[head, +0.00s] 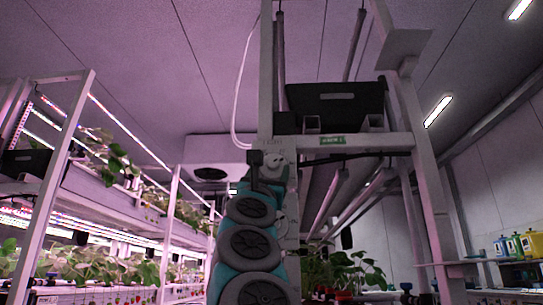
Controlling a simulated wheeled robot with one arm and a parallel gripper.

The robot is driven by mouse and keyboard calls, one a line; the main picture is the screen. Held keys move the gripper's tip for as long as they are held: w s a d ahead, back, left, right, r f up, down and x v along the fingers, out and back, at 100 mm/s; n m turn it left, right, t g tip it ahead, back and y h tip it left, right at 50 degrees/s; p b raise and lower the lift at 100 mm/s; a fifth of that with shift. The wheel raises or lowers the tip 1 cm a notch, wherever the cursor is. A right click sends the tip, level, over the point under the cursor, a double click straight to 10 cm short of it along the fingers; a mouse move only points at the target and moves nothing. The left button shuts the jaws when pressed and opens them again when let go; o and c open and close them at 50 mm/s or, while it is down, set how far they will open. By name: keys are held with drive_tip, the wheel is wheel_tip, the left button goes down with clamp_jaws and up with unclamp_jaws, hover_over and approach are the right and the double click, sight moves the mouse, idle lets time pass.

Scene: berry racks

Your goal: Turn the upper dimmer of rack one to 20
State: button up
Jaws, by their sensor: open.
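The rack in front of me has a pale upright post (266,70) and a crossbar with a small green label (332,140), whose text is too small to read surely. A pale round knob-like part (277,159) shows on the post at crossbar height and looks like the upper dimmer. Its scale and setting cannot be read. A second pale dial-like part (282,220) shows lower, partly hidden by my teal arm. My gripper (256,160) is raised in front of the post, close beside the upper knob. It is open; whether it touches the knob cannot be told.
A black crate (335,103) sits on top of the rack. Leafy plants (340,270) stand below. A lit multi-tier plant rack (110,200) fills the left. Coloured containers (520,244) stand on a shelf at the right.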

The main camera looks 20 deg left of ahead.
drive_tip(key=shift+p+x, duration=0.5)
drive_tip(key=shift+x, duration=0.4)
drive_tip(key=shift+c, duration=0.4)
clamp_jaws()
